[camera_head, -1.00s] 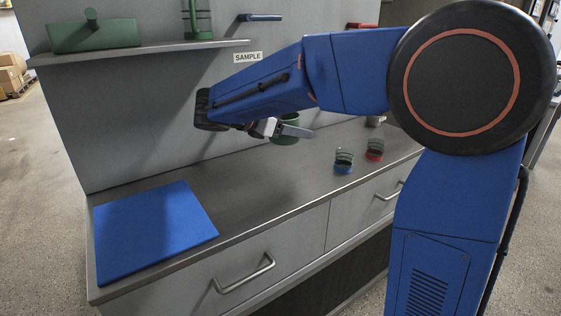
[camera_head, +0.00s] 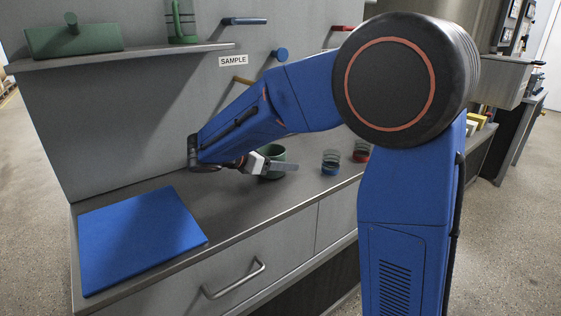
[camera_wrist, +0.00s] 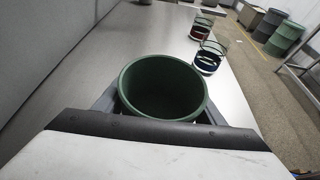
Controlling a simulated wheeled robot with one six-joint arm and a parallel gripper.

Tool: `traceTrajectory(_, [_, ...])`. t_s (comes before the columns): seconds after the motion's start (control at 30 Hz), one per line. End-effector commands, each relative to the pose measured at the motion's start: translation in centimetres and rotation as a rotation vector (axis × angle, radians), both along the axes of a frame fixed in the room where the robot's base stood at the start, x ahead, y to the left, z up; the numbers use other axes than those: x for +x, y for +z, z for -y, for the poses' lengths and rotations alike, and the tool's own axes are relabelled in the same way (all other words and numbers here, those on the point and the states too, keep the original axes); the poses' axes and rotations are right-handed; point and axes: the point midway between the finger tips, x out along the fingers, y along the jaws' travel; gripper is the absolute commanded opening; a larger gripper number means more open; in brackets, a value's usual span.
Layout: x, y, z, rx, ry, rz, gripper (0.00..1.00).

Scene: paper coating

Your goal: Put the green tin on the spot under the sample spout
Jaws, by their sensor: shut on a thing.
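The green tin (camera_head: 275,153) is held in my gripper (camera_head: 278,165), low over the steel counter. I cannot tell if its base touches the counter. In the wrist view the tin (camera_wrist: 162,75) is upright and open-topped and looks empty, with a finger of my gripper (camera_wrist: 160,108) on each side. A SAMPLE sign (camera_head: 233,61) is on the grey wall panel, and a small yellow-brown piece (camera_head: 242,80) sticks out just below it, partly beside my arm. I cannot make out a spot mark on the counter; my arm covers part of that area.
A blue mat (camera_head: 140,235) lies on the counter at left. Two banded glass jars, one blue-based (camera_head: 330,163) and one red-based (camera_head: 361,151), stand right of the tin. A shelf (camera_head: 130,56) with green items is above at left. Blue and red fittings project from the wall.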

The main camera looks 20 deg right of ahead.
Motion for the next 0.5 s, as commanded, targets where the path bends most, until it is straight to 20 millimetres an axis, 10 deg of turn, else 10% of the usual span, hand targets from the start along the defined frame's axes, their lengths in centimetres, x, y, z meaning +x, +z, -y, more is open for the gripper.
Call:
traceTrajectory(0.23, [0.01, -0.33, 0.00, 0.000, 0.000, -0.001, 0.39])
traceTrajectory(0.3, [0.01, -0.31, 0.00, 0.000, 0.000, -0.001, 0.78])
traceTrajectory(0.5, [0.00, -0.30, -0.01, 0.000, 0.000, 0.000, 0.82])
